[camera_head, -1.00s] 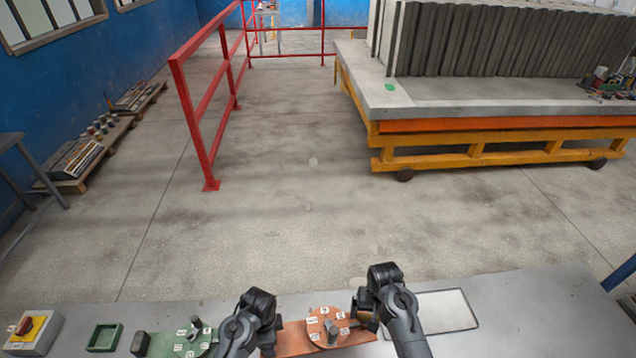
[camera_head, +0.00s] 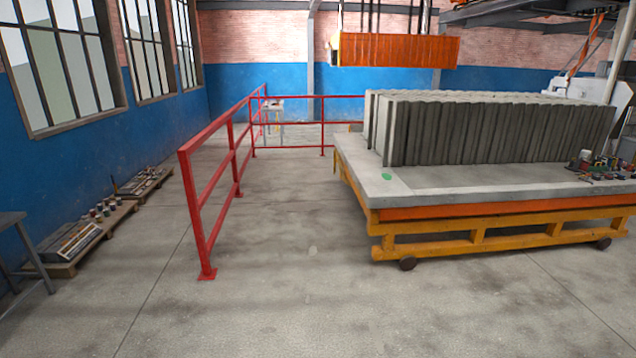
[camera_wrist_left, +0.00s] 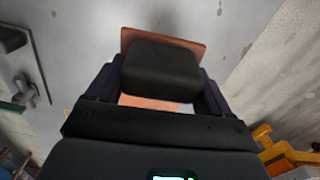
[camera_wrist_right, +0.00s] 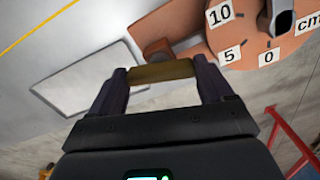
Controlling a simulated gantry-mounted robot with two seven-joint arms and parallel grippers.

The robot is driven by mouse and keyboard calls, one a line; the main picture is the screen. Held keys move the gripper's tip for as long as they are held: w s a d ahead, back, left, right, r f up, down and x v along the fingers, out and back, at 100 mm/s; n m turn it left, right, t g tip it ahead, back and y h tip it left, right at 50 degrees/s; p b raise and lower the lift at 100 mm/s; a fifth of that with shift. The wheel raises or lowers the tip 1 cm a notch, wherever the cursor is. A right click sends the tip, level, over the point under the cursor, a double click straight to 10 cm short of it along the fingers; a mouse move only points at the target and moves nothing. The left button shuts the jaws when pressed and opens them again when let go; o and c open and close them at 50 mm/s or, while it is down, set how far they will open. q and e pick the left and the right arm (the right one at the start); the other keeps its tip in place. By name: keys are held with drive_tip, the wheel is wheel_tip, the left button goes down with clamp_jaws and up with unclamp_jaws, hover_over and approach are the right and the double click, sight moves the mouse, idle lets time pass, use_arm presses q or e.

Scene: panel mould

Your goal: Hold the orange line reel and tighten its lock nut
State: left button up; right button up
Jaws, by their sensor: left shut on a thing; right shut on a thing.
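The orange line reel (camera_wrist_right: 262,35) shows at the top right of the right wrist view, a round face with labels 10, 5, 0 and cm and a dark post on it. My right gripper (camera_wrist_right: 164,82) is shut on a brass-coloured piece at the reel's side, which looks like the lock nut (camera_wrist_right: 160,71). My left gripper (camera_wrist_left: 160,92) is shut on a black block (camera_wrist_left: 160,68). The reel's orange base plate (camera_wrist_left: 150,40) shows behind and below that block. The head view shows neither gripper nor the reel.
A pale rectangular panel (camera_wrist_right: 85,78) lies on the grey bench beside the reel. Green and grey parts (camera_wrist_left: 25,90) are at the left of the left wrist view. In the head view, a red railing (camera_head: 200,210) and a yellow trolley (camera_head: 480,240) stand beyond open floor.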

drive_tip(key=m, duration=0.6)
drive_tip(key=shift+m, duration=0.4)
drive_tip(key=m, duration=0.5)
drive_tip(key=shift+m, duration=0.3)
drive_tip(key=o, duration=0.8)
drive_tip(key=shift+r, duration=0.1)
drive_tip(key=r, duration=1.2)
drive_tip(key=shift+d, duration=0.25)
drive_tip(key=shift+f, duration=0.1)
